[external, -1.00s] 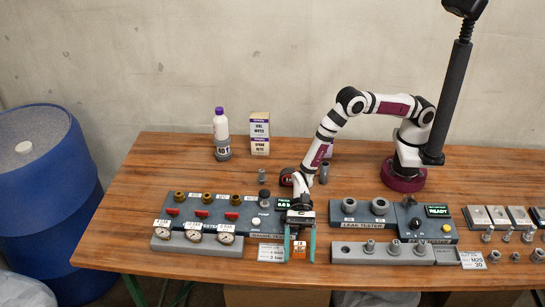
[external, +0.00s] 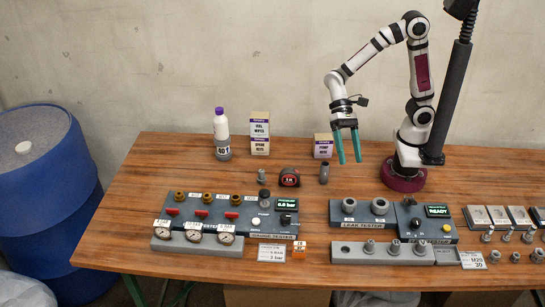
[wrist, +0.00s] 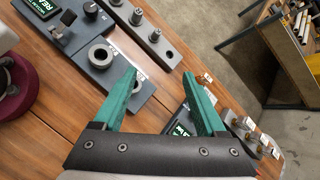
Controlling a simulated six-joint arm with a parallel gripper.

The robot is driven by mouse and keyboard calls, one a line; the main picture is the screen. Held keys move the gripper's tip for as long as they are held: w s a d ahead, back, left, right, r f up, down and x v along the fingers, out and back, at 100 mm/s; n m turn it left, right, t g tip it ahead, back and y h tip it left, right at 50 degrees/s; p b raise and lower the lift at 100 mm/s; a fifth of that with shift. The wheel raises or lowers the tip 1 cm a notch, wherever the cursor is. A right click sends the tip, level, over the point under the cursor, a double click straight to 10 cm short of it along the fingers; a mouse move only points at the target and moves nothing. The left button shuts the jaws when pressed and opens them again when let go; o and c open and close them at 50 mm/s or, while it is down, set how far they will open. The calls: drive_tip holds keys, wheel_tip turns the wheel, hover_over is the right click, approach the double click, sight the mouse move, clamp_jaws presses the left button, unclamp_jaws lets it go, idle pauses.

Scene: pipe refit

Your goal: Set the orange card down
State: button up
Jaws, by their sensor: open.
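The orange card (external: 299,248) lies on the table at the front, just right of the white printed card (external: 272,252) and close to the right end of the gauge block. My gripper (external: 348,162) is open and empty, raised above the back half of the table, well behind and to the right of the card. In the wrist view my gripper (wrist: 162,90) shows its two teal fingers spread apart with nothing between them.
The gauge tester (external: 228,212) is left of the card, and the leak tester (external: 392,222) is to its right. A tape measure (external: 290,178), a grey cylinder (external: 324,173) and a small box (external: 323,146) stand near my gripper. A bottle (external: 222,135) is further left.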

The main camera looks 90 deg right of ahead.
drive_tip(key=s+d+n+t+h, duration=0.2)
drive_tip(key=s+d+h, duration=0.4)
drive_tip(key=s+d, duration=0.5)
drive_tip(key=d+n, duration=0.1)
drive_tip(key=d, duration=0.3)
drive_tip(key=shift+s+r+n+h, duration=0.25)
drive_tip(key=shift+s+n+h, duration=0.15)
